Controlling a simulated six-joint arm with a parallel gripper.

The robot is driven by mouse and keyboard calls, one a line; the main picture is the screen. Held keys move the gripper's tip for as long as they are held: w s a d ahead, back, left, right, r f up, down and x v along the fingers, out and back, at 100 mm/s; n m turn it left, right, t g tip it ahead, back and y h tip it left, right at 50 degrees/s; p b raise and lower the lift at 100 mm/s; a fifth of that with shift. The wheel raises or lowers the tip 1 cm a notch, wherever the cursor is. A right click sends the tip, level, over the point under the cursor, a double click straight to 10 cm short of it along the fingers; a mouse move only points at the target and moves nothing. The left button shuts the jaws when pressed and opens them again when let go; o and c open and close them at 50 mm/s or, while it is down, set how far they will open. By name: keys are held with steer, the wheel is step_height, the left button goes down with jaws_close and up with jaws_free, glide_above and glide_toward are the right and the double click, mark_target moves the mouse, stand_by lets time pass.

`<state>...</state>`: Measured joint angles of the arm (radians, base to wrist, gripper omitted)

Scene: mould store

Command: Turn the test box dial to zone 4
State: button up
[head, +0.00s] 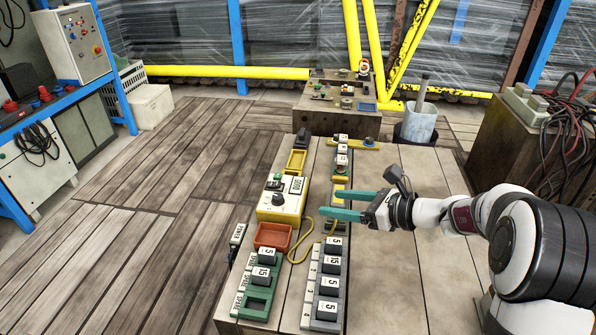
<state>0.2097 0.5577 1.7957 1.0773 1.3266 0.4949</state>
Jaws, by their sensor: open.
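The test box (281,203) is a yellow box on the left part of the wooden table, with a small display reading 0000. Its black dial (279,198) sits on the lower part of the top face; the zone it points at is too small to read. My gripper (336,204) comes in from the right, with two green fingers spread apart and pointing left toward the box. It is open and empty, to the right of the dial and apart from it. A yellow cable (302,245) runs from the box under the lower finger.
A green rack (243,301) and a grey rack numbered at its side (306,313) hold dark blocks labelled 5 and 15. A red-orange tray (273,236) and a yellow tray (297,161) flank the box. The table's right part (395,275) is bare.

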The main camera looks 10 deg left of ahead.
mark_target(279, 197)
steer(key=x, duration=1.5)
steer(key=shift+a+f, duration=0.15)
jaws_close()
